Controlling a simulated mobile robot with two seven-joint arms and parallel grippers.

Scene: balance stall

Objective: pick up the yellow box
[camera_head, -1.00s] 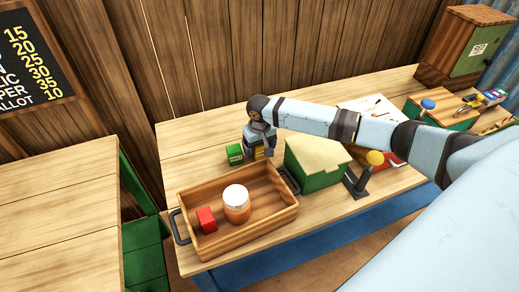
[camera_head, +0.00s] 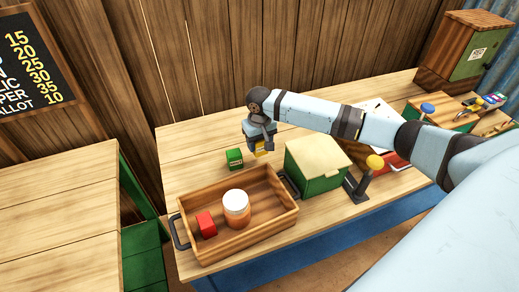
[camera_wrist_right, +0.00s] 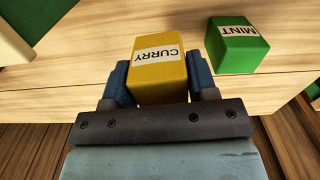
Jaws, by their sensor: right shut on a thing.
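The yellow box (camera_wrist_right: 159,70), labelled CURRY, sits between the two fingers of my right gripper (camera_wrist_right: 158,85) in the right wrist view. The fingers touch its sides and are shut on it. In the head view my right gripper (camera_head: 261,146) is above the table behind the tray, and only a small part of the yellow box (camera_head: 261,153) shows below it. My left gripper is not in view.
A green MINT box (camera_head: 234,158) stands just left of my right gripper. A wooden tray (camera_head: 262,237) in front holds a red box (camera_head: 206,224) and a jar (camera_head: 236,207). A green box with a pale lid (camera_head: 317,162) stands to the right.

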